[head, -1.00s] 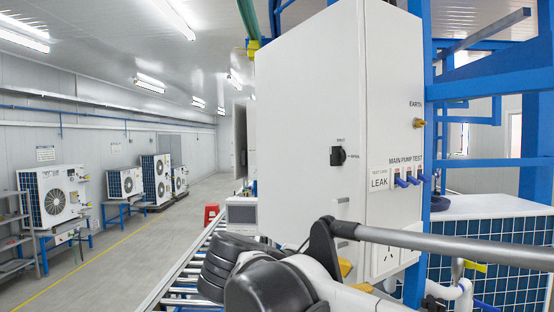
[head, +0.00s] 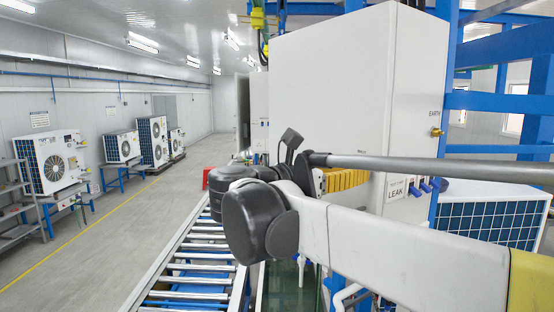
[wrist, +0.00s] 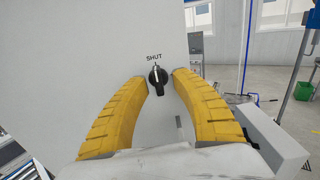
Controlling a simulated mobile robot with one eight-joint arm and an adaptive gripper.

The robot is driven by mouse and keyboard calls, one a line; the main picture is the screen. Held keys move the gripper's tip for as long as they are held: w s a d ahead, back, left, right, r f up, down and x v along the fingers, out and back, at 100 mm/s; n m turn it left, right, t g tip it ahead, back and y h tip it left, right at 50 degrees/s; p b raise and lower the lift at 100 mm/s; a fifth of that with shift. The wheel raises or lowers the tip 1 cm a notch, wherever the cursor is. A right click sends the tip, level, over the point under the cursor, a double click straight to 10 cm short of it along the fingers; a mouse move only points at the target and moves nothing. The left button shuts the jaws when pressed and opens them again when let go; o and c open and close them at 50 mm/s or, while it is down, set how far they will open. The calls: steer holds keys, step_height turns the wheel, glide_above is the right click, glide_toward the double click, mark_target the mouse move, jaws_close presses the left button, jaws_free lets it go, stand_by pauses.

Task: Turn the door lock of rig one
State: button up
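The door lock (wrist: 157,80) is a small black knob on the white cabinet door, under the printed word SHUT. Its handle looks about upright, pointing at the word. My gripper (wrist: 161,79) is open, its two yellow fingers to the left and right of the knob in the wrist view, with gaps on both sides. I cannot tell how far the fingertips are from the door. In the head view, the yellow fingers of my gripper (head: 346,180) show in front of the white cabinet (head: 325,90); my arm hides the lock there.
A roller conveyor (head: 190,270) runs at the lower left. Blue frame bars (head: 500,100) stand at the right, near an EARTH terminal (head: 436,132) and blue switches (head: 425,187) on the cabinet side. A door handle (wrist: 179,128) sits below the lock.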

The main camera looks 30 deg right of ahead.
steer(key=shift+w+d, duration=0.15)
steer(key=shift+d, duration=0.55)
steer(key=shift+a, duration=0.2)
jaws_close()
steer(key=shift+m, duration=0.3)
steer(key=m+b, duration=0.1)
steer(key=m, duration=0.2)
steer(key=shift+f+m, duration=0.1)
steer(key=shift+m, duration=0.3)
steer(key=m+b, duration=0.1)
steer(key=m, duration=0.3)
steer(key=m+b, duration=0.1)
steer(key=m, duration=0.8)
steer(key=shift+b, duration=0.3)
steer(key=shift+m, duration=0.3)
